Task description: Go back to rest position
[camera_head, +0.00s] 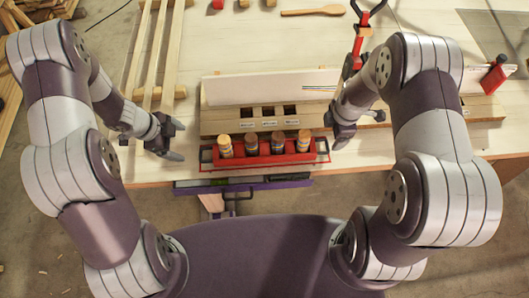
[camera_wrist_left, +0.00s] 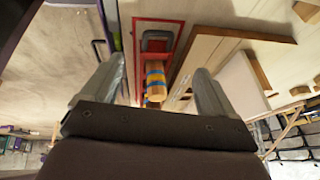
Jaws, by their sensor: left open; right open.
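My left gripper (camera_head: 172,139) is at the left of the red tray, open and empty. In the left wrist view its two fingers (camera_wrist_left: 160,90) stand apart, with a wooden peg with blue bands (camera_wrist_left: 155,78) beyond them in the tray. My right gripper (camera_head: 343,136) is near the right end of the tray by the wooden block; its fingers are mostly hidden by its own wrist, and I see nothing held in it.
The red tray (camera_head: 325,154) holds several banded wooden pegs (camera_head: 278,142). Behind it lies a wooden block with dark square holes (camera_head: 215,125) and a pale board (camera_head: 230,88). Wooden laths (camera_head: 157,55) lie at left. A red clamp (camera_head: 355,50) stands close to my right arm.

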